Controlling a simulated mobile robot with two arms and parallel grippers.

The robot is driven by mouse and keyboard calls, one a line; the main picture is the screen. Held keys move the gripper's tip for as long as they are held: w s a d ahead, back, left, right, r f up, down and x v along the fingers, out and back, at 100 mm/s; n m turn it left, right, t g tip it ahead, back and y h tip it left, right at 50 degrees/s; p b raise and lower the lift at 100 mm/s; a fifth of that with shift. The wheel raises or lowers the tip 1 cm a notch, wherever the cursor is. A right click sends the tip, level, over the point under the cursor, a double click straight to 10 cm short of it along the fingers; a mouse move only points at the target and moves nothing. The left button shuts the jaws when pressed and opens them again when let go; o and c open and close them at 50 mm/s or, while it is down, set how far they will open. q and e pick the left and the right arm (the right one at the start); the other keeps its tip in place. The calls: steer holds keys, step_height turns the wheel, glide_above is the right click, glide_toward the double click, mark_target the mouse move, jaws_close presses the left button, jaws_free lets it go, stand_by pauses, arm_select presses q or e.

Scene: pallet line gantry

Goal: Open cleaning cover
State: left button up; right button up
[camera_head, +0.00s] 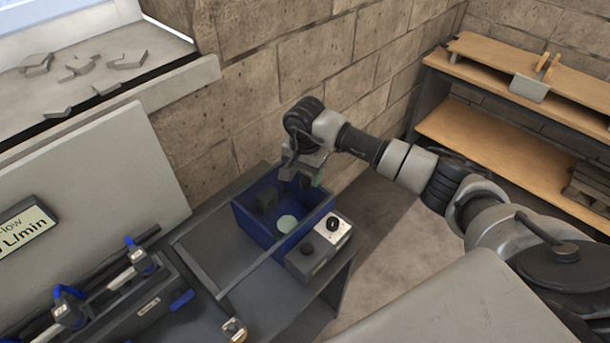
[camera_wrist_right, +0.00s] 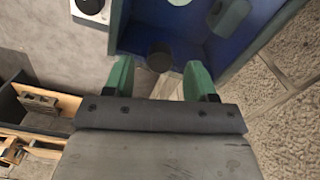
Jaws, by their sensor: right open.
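A blue open-topped box (camera_head: 258,226) stands on the dark bench beside the brick wall. A pale round disc (camera_head: 287,223) and a dark block (camera_head: 265,199) show inside it. My right gripper (camera_head: 303,178) is over the box's far right side, fingers pointing down. In the right wrist view the green fingers (camera_wrist_right: 158,80) are apart and empty. A dark round knob (camera_wrist_right: 158,57) shows between and beyond the fingertips, near the wall of the blue box (camera_wrist_right: 180,55); I cannot tell contact. I cannot tell which part is the cleaning cover. My left gripper is not seen.
A control box with a black knob (camera_head: 318,245) stands right beside the blue box. A dark fixture with blue-handled clamps (camera_head: 125,290) is at left, before a leaning grey panel (camera_head: 115,175). Wooden shelves (camera_head: 490,150) stand at right. Floor shows between bench and shelves.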

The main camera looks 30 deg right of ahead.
mark_target(305, 180)
steer(key=shift+f+p, duration=0.3)
steer(key=shift+f, duration=1.3)
jaws_close()
